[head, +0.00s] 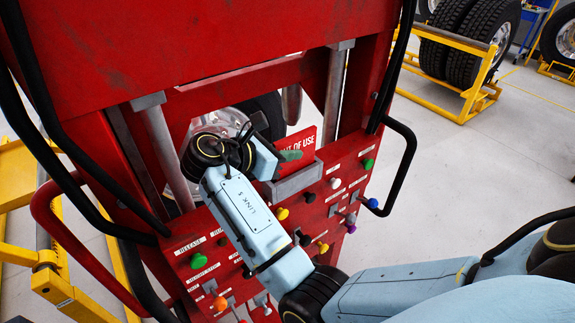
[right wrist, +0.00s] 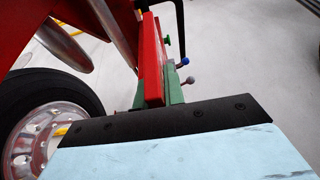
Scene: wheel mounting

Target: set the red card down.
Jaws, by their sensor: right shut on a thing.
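The red card (head: 308,140) with white lettering ending in "OUT OF USE" is upright and a little tilted, just above or at a grey metal holder (head: 296,182) on the red machine's panel. My right gripper (head: 290,155) is shut on the card, with a green finger across its left part. In the right wrist view the card (right wrist: 151,62) shows edge-on between the green fingers. I cannot tell whether its lower edge is inside the holder. My left gripper is not in view.
The red machine's control panel (head: 235,262) has several coloured knobs and levers below and right of the holder. A black bar handle (head: 408,150) juts out at the right. A wheel (right wrist: 40,130) stands behind the frame. Yellow racks with tyres (head: 470,45) are farther back.

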